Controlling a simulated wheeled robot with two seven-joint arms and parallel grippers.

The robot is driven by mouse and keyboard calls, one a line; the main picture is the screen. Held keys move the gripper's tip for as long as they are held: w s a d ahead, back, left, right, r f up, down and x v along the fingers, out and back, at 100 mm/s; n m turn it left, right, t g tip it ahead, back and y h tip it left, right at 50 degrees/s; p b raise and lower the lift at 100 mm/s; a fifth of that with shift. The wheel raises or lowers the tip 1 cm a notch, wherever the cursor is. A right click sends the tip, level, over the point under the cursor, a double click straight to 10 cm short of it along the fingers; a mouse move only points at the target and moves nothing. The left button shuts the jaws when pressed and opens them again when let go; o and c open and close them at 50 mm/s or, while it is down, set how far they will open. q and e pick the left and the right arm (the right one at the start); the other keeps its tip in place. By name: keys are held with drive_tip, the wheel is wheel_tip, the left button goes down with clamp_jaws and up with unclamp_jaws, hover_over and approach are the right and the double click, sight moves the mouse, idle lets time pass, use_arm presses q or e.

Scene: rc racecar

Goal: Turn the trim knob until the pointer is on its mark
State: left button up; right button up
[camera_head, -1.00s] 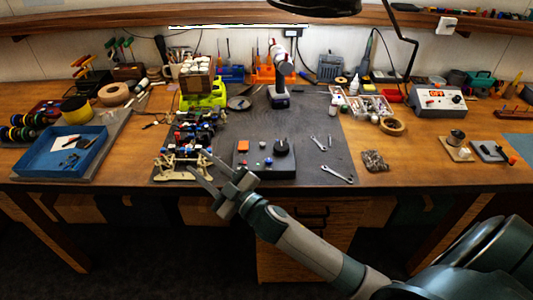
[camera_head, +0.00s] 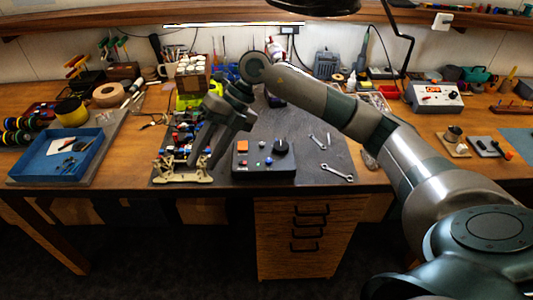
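A dark control box (camera_head: 264,173) stands near the front edge of the grey mat. A round black knob (camera_head: 281,146) sits at its back right. The box also carries an orange square (camera_head: 242,146), a blue button (camera_head: 268,160) and small parts. The knob's pointer and mark are too small to make out. My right gripper (camera_head: 203,165) is open and empty, with its fingers pointing down. In the picture it lies left of the box, in front of the car chassis (camera_head: 182,170), and apart from the knob. My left gripper is not in view.
Two wrenches (camera_head: 337,172) lie on the mat (camera_head: 305,160) right of the box. A blue tray (camera_head: 55,155) is at the left. A power supply (camera_head: 434,97) stands at the right. My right arm hides part of the bench's back.

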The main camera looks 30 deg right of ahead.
drive_tip(key=w+d+r+m+h, duration=0.15)
drive_tip(key=d+h, duration=0.25)
drive_tip(key=d, duration=0.6)
wheel_tip(320, 180, up, 4)
drive_tip(key=m+h, duration=0.2)
drive_tip(key=h, duration=0.2)
hover_over(269, 160)
drive_tip(key=shift+n, duration=0.25)
wheel_tip(269, 160, down, 16)
drive_tip(key=p, duration=0.6)
drive_tip(key=shift+f, duration=0.15)
drive_tip(key=shift+f+p, duration=0.35)
drive_tip(key=shift+f, duration=0.25)
drive_tip(key=shift+c, duration=0.5)
drive_tip(key=shift+w, duration=0.1)
clamp_jaws()
